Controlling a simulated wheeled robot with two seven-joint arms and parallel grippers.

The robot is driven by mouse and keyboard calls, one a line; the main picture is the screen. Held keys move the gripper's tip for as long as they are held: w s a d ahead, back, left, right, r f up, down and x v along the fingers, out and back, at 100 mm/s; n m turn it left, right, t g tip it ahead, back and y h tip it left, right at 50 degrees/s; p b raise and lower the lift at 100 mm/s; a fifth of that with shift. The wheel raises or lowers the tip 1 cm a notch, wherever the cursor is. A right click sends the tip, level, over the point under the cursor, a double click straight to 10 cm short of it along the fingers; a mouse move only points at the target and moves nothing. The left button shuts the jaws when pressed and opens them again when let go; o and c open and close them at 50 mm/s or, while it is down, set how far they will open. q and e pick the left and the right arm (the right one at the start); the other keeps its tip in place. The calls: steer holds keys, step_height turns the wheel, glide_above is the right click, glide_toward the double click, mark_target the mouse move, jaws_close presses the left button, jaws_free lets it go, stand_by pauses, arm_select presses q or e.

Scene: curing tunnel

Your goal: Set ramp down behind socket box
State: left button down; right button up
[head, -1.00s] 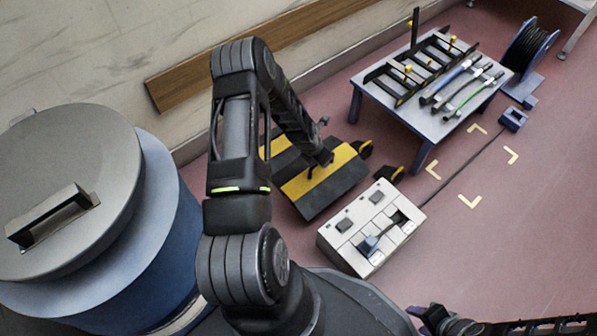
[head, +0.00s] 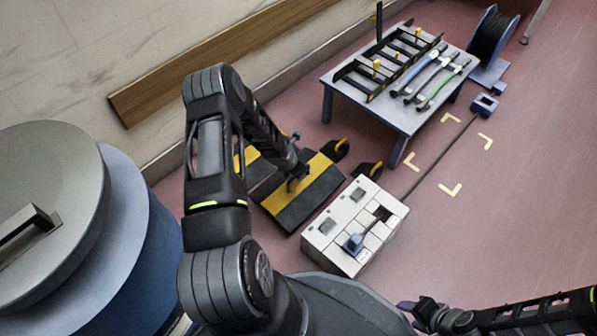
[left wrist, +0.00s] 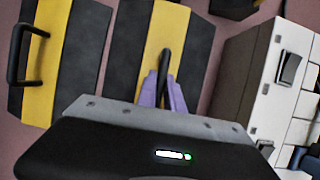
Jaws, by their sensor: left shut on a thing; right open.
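A black ramp with a yellow stripe (head: 318,183) lies flat just left of the white socket box (head: 330,247), with a narrow gap between them. My left gripper (head: 297,182) is shut on the ramp's dark handle. In the left wrist view its purple fingers (left wrist: 164,88) pinch that handle on the yellow stripe, and the socket box (left wrist: 257,80) is at the right. I cannot tell whether the ramp's underside touches the floor. My right gripper (head: 422,312) is open and apart from everything at the bottom edge of the head view.
A second black-and-yellow ramp (left wrist: 40,60) lies left of the held one, partly behind my arm in the head view. Black-and-yellow end pieces (head: 368,170) are close behind the box. A blue table (head: 398,130) stands beyond.

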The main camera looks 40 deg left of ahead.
mark_target(299, 182)
arm_select(q)
steer(key=shift+w, duration=0.1)
steer(key=shift+f+b, duration=1)
steer(key=shift+f, duration=0.85)
steer(key=shift+r, duration=0.1)
steer(key=c, duration=1.5)
jaws_free()
steer(key=p+v, duration=0.5)
steer(key=v, duration=0.7)
